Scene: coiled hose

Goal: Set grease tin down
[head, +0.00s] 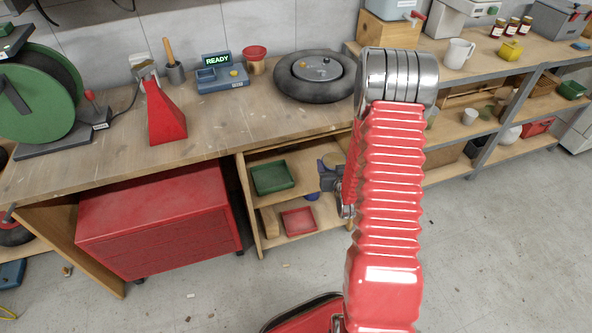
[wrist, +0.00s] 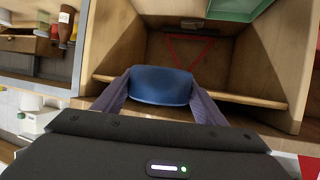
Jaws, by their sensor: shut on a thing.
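The grease tin, a rounded blue thing (wrist: 160,88), sits between the two fingers of my gripper (wrist: 160,80) in the wrist view. The fingers press on its left and right sides. It is in front of the mouth of a wooden shelf compartment (wrist: 280,92), near its front edge; whether it touches the wood I cannot tell. A red triangle outline (wrist: 186,58) shows inside the compartment behind the tin. In the head view my arm hides much of the gripper beside the cabinet, and the tin is hard to make out there.
The open cabinet (head: 247,215) under the bench holds a green tray (head: 272,178) and a red tray (head: 298,221). A red drawer unit (head: 155,222) stands to its left.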

